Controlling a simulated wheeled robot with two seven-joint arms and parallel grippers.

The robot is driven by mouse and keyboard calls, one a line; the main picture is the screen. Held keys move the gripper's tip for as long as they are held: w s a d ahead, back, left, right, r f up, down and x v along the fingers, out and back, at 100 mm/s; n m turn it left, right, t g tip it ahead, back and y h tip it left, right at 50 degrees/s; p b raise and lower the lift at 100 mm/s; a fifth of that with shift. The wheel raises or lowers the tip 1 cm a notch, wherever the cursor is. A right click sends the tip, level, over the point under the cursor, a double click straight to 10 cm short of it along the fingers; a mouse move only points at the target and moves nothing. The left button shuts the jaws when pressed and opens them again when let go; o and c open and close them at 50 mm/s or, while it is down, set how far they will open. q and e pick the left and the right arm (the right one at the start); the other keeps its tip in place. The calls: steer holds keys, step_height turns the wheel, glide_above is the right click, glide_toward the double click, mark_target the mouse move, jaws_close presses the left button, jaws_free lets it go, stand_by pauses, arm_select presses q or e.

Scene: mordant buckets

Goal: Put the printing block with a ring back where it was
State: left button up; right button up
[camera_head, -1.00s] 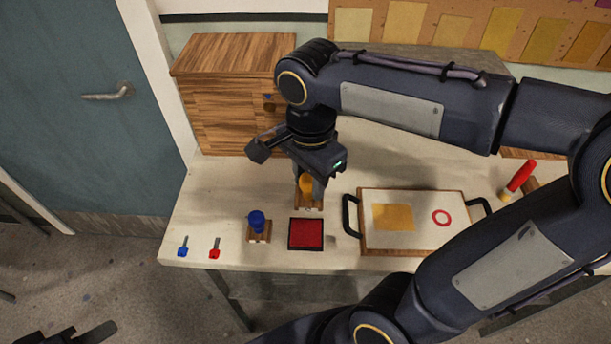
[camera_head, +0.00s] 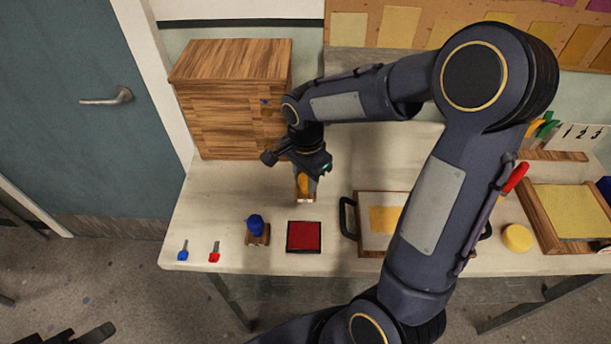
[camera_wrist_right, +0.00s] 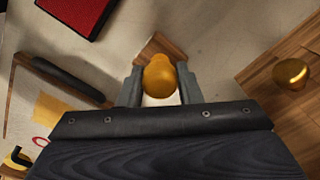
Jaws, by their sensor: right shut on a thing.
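The printing block with an orange-yellow knob (camera_head: 303,183) and wooden base stands behind the red ink pad (camera_head: 303,236). My right gripper (camera_head: 305,176) is shut on its knob. In the right wrist view the knob (camera_wrist_right: 159,77) sits between the two fingers, with part of the wooden base (camera_wrist_right: 158,46) beyond. I cannot tell whether the base touches the table, and its printing face is hidden. A second block with a blue knob (camera_head: 256,225) stands left of the pad. A dark part of my left gripper (camera_head: 80,334) shows at the bottom left edge; its jaws are unclear.
A wooden drawer cabinet (camera_head: 228,98) stands close behind the held block. A tray (camera_head: 362,222) with black handles lies right of the pad, partly hidden by my arm; a red ring (camera_wrist_right: 41,141) shows in the wrist view. Blue (camera_head: 183,251) and red (camera_head: 214,252) small tools lie front left.

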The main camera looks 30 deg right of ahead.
mark_target(305, 176)
steer(key=shift+f, duration=0.2)
steer(key=o, duration=0.8)
steer(key=shift+r, duration=0.1)
step_height(305, 176, up, 12)
steer(key=f, duration=0.1)
steer(key=s+a+n+t+y, duration=0.1)
steer(key=s+n+t, duration=0.1)
steer(key=s+n, duration=0.2)
steer(key=s+a+f+n+t+y, duration=0.1)
steer(key=s+n, duration=0.4)
steer(key=s, duration=0.2)
steer(key=s+a+f+n+t+y, duration=0.1)
steer(key=s+a+n+t, duration=0.1)
steer(key=s+n, duration=0.2)
steer(key=shift+s+a+n+t+y, duration=0.1)
steer(key=shift+s+n+t+y, duration=0.25)
steer(key=shift+s, duration=0.65)
